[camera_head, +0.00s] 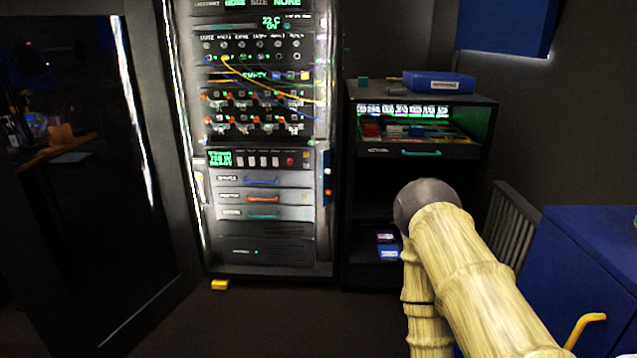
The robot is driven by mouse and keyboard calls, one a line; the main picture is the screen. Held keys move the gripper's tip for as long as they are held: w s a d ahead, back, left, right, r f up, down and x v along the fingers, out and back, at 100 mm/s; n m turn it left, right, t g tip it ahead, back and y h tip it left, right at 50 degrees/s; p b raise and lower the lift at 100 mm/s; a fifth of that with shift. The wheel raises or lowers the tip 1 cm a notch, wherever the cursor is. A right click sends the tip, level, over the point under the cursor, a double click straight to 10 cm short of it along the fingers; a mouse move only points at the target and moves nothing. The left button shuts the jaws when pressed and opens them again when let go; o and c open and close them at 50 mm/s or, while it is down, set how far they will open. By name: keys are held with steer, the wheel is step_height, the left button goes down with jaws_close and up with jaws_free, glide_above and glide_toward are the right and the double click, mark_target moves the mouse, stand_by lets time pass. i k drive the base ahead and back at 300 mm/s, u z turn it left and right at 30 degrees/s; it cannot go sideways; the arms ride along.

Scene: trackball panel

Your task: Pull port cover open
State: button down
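A tall equipment rack (322,215) stands left of centre, facing me. Its panels carry small screens, rows of knobs and ports, yellow cables and several drawers with coloured handles. I cannot tell which part is the port cover; the panels are too small and blurred. My arm shows at the lower right, with pale jointed links and a dark rounded elbow. It is nearer to me than the rack. My gripper is not visible in this view.
A black cabinet (465,150) stands right of the rack, with a blue box (438,82) on top. A dark glass door (85,190) is at left. A blue cabinet (590,270) is at lower right. A yellow block (220,285) lies by the rack's base.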

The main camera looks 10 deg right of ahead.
mark_target(326, 171)
steer(key=u, duration=0.6)
steer(key=i, duration=0.3)
steer(key=u, duration=0.8)
steer(key=i, duration=1.25)
steer(key=z, duration=0.75)
steer(key=i, duration=0.35)
steer(key=z, duration=0.45)
